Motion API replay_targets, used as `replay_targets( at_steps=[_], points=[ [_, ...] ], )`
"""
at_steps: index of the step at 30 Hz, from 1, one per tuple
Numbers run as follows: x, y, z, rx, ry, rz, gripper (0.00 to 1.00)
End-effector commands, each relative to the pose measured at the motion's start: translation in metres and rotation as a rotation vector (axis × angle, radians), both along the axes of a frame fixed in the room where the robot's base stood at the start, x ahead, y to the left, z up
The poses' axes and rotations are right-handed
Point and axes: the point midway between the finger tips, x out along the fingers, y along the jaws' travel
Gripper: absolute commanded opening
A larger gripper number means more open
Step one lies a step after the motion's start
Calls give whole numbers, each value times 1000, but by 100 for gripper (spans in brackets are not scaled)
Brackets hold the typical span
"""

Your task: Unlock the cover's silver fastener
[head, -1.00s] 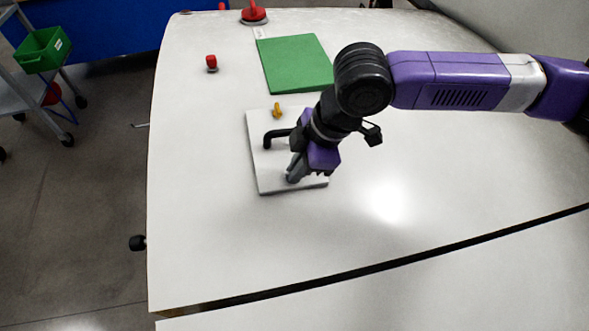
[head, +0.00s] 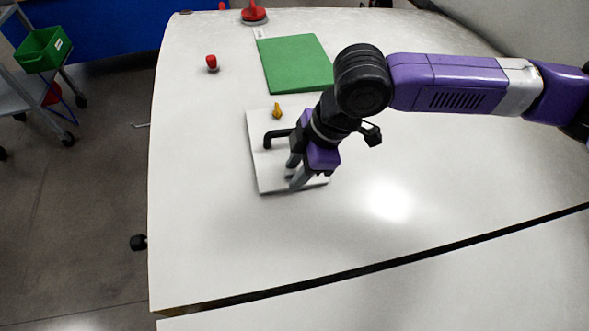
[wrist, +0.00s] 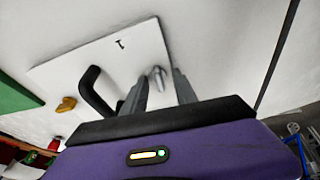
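The white square cover (head: 268,178) lies flat on the table; it also shows in the wrist view (wrist: 95,55). It carries a black handle (head: 274,136) and a yellow fastener (head: 277,111) near its far edge. The silver fastener (wrist: 158,79) stands on the cover, seen between my two grey fingers in the wrist view. My gripper (head: 293,178) is open over the near part of the cover, one finger on each side of the silver fastener. A gap shows beside the fastener, and I cannot tell whether either finger touches it. In the head view, the fingers mostly hide the fastener.
A green square panel (head: 296,64) lies behind the cover. A small red knob (head: 211,63) and a larger red object (head: 254,14) stand farther back. The table (head: 220,240) is clear left and in front. A dark seam crosses the table near the front.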

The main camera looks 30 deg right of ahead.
Motion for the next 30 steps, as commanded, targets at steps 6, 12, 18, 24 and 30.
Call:
replay_targets(
  at_steps=[6, 12, 18, 24, 30],
  points=[
    [0, 0, 0, 0, -1, 0, 41],
    [0, 0, 3, 0, -1, 0, 41],
    [-1, -1, 16, 1, -1, 0, 41],
    [-4, -1, 31, 0, -1, 0, 41],
    [-6, -2, 45, 1, -1, 1, 41]
  ],
)
